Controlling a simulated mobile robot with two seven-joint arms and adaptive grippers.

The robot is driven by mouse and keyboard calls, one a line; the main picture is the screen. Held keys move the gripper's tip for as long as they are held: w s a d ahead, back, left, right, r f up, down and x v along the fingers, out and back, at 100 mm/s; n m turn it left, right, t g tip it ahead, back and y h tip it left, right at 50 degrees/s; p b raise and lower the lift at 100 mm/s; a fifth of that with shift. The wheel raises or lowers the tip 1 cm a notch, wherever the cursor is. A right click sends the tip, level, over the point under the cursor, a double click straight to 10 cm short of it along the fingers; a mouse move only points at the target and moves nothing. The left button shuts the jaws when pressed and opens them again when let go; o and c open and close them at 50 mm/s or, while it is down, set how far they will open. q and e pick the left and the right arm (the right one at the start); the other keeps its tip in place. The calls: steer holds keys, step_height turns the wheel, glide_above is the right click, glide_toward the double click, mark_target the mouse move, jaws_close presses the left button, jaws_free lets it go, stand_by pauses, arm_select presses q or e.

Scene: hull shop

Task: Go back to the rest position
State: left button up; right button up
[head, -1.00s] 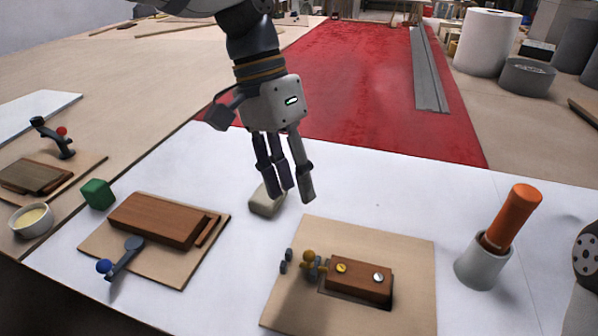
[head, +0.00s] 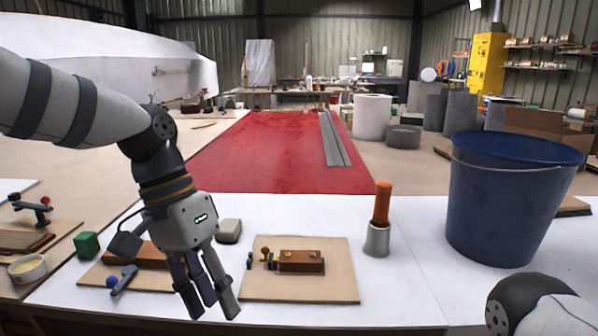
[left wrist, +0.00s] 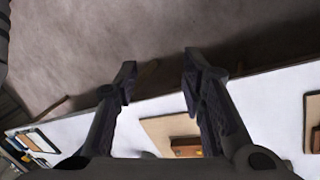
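My left gripper (head: 211,305) hangs fingers down near the front of the white table, between two wooden boards. In the left wrist view its two fingers (left wrist: 160,68) stand apart with nothing between them. To its left a wooden block (head: 150,253) lies on a board with a blue-knobbed lever (head: 121,280); the gripper hides part of this. To its right a board (head: 330,286) bears a brown block with knobs (head: 301,261). My right gripper is out of view; only a link of my right arm shows at the bottom right.
An orange-handled tool (head: 382,203) stands in a grey cup (head: 377,240). A large blue bucket (head: 505,205) stands at the right. A green cube (head: 87,244) and a bowl (head: 27,268) are at the left.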

arm_select(q)
steer(key=s+f+n, duration=0.1)
steer(key=s+f, duration=0.2)
steer(key=f, duration=0.5)
steer(key=s+f+n+g, duration=0.1)
steer(key=s+f, duration=0.2)
steer(key=f, duration=0.4)
steer(key=s+f+n, duration=0.1)
steer(key=s+f, duration=0.2)
steer(key=f, duration=0.5)
steer(key=s+a+f+n+y, duration=0.1)
steer(key=s+a+f, duration=0.2)
steer(key=s, duration=0.5)
steer(key=s+a+f+n+y, duration=0.1)
steer(key=s+a+f, duration=0.2)
steer(key=s, duration=0.5)
steer(key=s+a+f+n+y, duration=0.1)
steer(key=s+a+f, duration=0.2)
steer(key=s, duration=0.6)
steer(key=shift+a+f+p, duration=0.2)
steer(key=shift+a+p, duration=0.25)
steer(key=shift+a, duration=0.45)
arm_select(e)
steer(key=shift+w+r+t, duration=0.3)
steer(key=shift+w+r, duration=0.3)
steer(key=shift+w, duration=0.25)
